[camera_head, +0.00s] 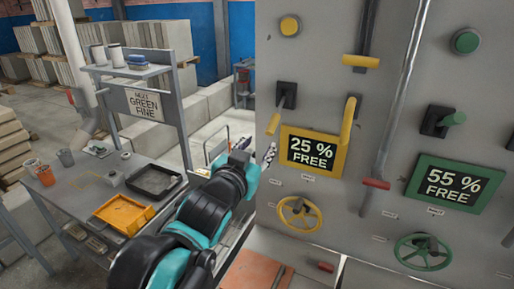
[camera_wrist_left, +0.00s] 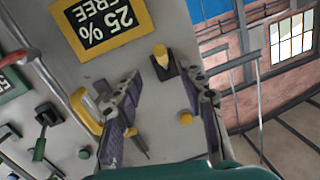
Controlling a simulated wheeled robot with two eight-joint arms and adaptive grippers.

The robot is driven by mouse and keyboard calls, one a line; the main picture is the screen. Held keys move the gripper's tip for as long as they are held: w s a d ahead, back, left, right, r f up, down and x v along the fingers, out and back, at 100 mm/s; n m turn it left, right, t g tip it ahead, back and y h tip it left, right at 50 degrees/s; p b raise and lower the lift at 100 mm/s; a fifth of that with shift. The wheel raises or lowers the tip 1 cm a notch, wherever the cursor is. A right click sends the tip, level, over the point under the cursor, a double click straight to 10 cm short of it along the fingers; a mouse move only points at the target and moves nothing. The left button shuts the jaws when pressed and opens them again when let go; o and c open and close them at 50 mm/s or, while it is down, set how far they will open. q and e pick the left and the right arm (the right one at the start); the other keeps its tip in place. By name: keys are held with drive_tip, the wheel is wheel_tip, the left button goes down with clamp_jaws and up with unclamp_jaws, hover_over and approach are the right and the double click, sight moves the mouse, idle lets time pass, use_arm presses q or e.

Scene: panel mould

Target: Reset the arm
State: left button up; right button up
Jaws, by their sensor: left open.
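My left arm, teal and black, reaches in from the bottom in the head view. My left gripper (camera_head: 267,155) is at its end, in front of the left edge of the grey panel and left of the yellow "25 % FREE" sign (camera_head: 313,151). Parts of it are hidden behind my arm. In the left wrist view my left gripper (camera_wrist_left: 165,82) has its two dark fingers spread apart with nothing between them. A yellow-tipped switch (camera_wrist_left: 161,58) on the panel shows beyond the gap. My right gripper is in neither view.
The grey panel (camera_head: 230,60) carries levers, a yellow handwheel (camera_head: 300,214), a green handwheel (camera_head: 422,252) and a green "55 % FREE" sign (camera_head: 448,184). At left, a workbench holds an orange tray (camera_head: 124,213), a black tray (camera_head: 153,181) and cups. Floor shows further left.

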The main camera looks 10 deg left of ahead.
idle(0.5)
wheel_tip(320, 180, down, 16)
drive_tip(key=b, duration=1.6)
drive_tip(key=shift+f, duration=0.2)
use_arm(q)
drive_tip(key=s+a+f+n+g+y, duration=0.1)
drive_tip(key=s+a+f+g, duration=0.2)
drive_tip(key=f, duration=1.3)
drive_tip(key=s+a+f+n+g+y, duration=0.1)
drive_tip(key=s+a+f+g, duration=0.2)
drive_tip(key=s+f, duration=0.5)
drive_tip(key=s+a+f+n+g+y, duration=0.1)
drive_tip(key=s+f, duration=0.5)
drive_tip(key=f, duration=1.8)
drive_tip(key=a+n+g, duration=0.1)
drive_tip(key=a+g, duration=0.1)
drive_tip(key=a, duration=0.1)
drive_tip(key=shift+s+a+g, duration=0.25)
drive_tip(key=shift+a+g, duration=0.05)
drive_tip(key=shift+a, duration=0.1)
